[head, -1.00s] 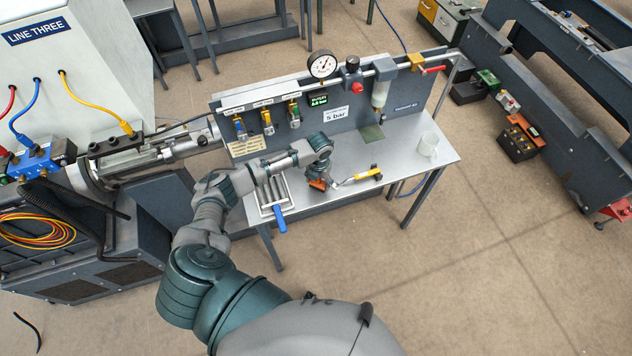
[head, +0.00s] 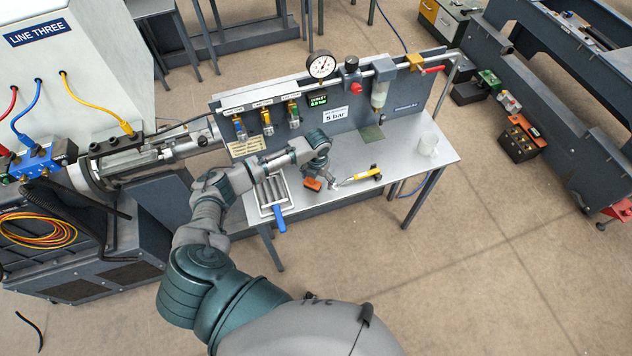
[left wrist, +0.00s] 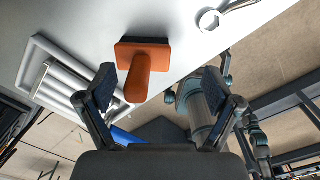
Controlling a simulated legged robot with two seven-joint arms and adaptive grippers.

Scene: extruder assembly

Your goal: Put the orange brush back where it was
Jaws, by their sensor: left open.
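The orange brush (head: 312,184) lies on the grey table (head: 400,165), just right of a metal tray. In the left wrist view the brush (left wrist: 138,75) has an orange block and a handle pointing toward the camera, between and ahead of the fingertips. My left gripper (head: 322,180) is over the table beside the brush. In the left wrist view the left gripper (left wrist: 158,85) has its fingers wide apart, with nothing held between them. My right gripper does not show clearly in any view.
The metal tray (head: 261,190) holds several rods. A blue-handled tool (head: 280,220) lies at its front edge. A yellow-handled tool (head: 362,175) lies right of the brush. The panel (head: 405,106) rises along the back.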

